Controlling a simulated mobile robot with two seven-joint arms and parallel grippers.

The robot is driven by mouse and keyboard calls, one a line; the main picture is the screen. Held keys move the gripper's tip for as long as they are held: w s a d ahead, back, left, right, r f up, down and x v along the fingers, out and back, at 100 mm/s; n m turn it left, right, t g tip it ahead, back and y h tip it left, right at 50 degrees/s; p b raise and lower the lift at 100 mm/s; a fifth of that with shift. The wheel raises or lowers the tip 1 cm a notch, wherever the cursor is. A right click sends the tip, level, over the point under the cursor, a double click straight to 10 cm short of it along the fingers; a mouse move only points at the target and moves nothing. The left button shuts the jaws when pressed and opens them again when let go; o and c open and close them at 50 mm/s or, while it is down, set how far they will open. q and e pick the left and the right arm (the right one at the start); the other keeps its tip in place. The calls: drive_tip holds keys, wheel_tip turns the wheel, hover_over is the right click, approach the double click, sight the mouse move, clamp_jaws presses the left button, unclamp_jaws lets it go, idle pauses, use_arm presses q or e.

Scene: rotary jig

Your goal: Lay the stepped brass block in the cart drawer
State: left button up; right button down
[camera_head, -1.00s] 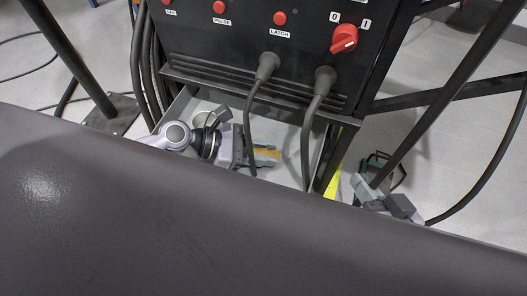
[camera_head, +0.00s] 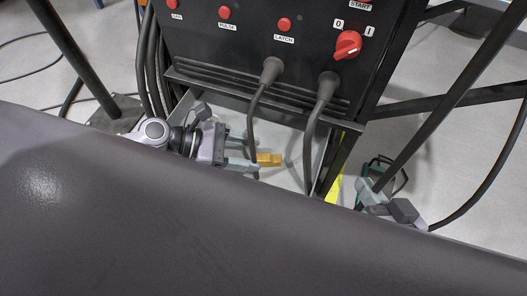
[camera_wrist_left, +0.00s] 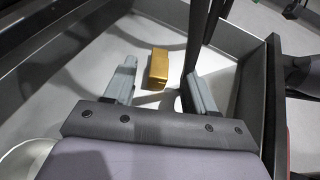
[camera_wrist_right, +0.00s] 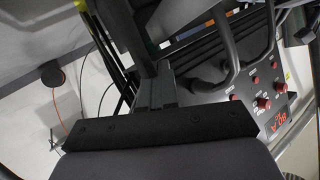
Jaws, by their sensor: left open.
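The stepped brass block (camera_head: 269,159) lies on the pale floor of the cart drawer (camera_head: 290,178). My left gripper (camera_head: 252,157) reaches into the drawer with its fingers apart and empty, just left of the block. In the left wrist view the block (camera_wrist_left: 159,68) lies ahead, between the lines of the two open fingers (camera_wrist_left: 160,76), apart from both. My right gripper (camera_head: 369,191) is low at the right, outside the drawer. In the right wrist view its fingers (camera_wrist_right: 156,92) are close together near a dark bar; whether they touch it is unclear.
The black control panel (camera_head: 235,50) with red buttons and a rotary switch (camera_head: 348,44) stands above the drawer. Two dark cables (camera_head: 316,125) hang down over the drawer beside the block. Dark slanted frame legs (camera_head: 447,95) stand at the right.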

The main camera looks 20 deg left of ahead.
use_arm(q)
drive_tip(key=v, duration=0.7)
drive_tip(key=shift+s+a+r+p, duration=0.1)
drive_tip(key=shift+a+p, duration=0.15)
drive_tip(key=shift+p, duration=0.05)
